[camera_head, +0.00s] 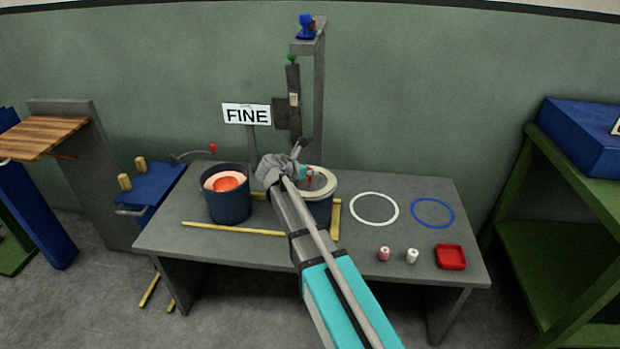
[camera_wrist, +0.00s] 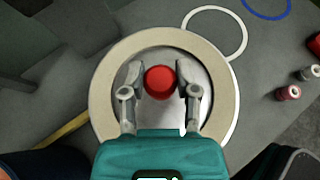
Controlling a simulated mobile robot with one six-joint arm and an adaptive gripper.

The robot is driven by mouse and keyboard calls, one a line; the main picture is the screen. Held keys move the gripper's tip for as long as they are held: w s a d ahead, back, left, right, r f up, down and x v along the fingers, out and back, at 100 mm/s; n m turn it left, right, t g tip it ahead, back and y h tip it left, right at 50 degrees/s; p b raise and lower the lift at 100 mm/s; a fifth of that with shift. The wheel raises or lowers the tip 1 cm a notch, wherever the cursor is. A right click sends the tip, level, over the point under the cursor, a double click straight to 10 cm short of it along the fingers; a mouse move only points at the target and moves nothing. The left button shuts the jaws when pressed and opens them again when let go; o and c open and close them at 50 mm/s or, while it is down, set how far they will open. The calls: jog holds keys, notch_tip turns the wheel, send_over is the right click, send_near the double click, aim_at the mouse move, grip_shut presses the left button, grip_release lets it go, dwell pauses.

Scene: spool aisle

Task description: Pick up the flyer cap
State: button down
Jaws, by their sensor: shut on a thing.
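The flyer cap is a round, pale beige-rimmed disc (camera_wrist: 102,92) with a grey middle and a red knob (camera_wrist: 159,82) at its centre. In the head view its rim (camera_head: 331,184) shows at the top of a dark blue bucket (camera_head: 320,212), partly hidden by my arm. My gripper (camera_wrist: 159,80) is above the disc with a finger on either side of the knob, shut on it. In the head view my gripper (camera_head: 308,174) is small and close to the rim. I cannot tell whether the cap rests on the bucket or is raised.
A second dark blue bucket (camera_head: 228,207) with orange contents stands left on the grey table (camera_head: 400,260). A post with a bracket (camera_head: 318,95) rises behind. White (camera_head: 353,207) and blue (camera_head: 414,210) rings, two small spools and a red tray (camera_head: 450,263) lie right.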

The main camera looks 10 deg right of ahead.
jog(key=shift+r, duration=0.1)
notch_tip(320, 180, up, 3)
jog(key=p, duration=0.3)
jog(key=s+a+r+p, duration=0.4)
jog(key=s+r+p, duration=0.6)
jog(key=s, duration=0.3)
jog(key=shift+s+a, duration=0.15)
jog(key=shift+s, duration=0.05)
